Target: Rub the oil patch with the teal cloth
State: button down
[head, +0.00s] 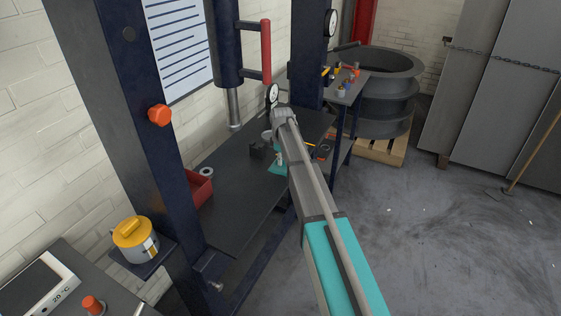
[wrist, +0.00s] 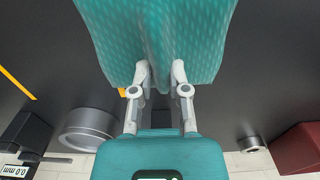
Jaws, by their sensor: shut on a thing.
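The teal cloth (wrist: 112,35) hangs in the fingers of my gripper (wrist: 162,76) in the wrist view, bunched between the tips and spread out to both sides. In the head view the cloth (head: 277,168) shows as a small teal piece over the dark press table (head: 228,172), partly behind my arm. I cannot tell whether it touches the table. My gripper in the head view is mostly hidden by my own arm. I cannot make out the oil patch in either view; the cloth and arm cover part of the table.
A metal ring (wrist: 88,130) and a dark gauge block (wrist: 22,135) stand close by. The press cylinder (head: 234,108) hangs above. A side table (head: 347,90) with small items stands behind.

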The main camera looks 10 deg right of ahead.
jog(key=shift+w+d, duration=0.1)
jog(key=shift+w, duration=0.1)
jog(key=shift+w+d, duration=0.5)
jog(key=shift+w, duration=0.2)
jog(key=shift+w+d, duration=0.5)
jog(key=shift+w, duration=0.15)
jog(key=shift+f, duration=0.1)
jog(key=shift+s, duration=0.25)
jog(key=shift+s+a, duration=0.5)
jog(key=shift+s, duration=0.1)
jog(key=shift+s+a, duration=0.65)
jog(key=shift+s, duration=0.05)
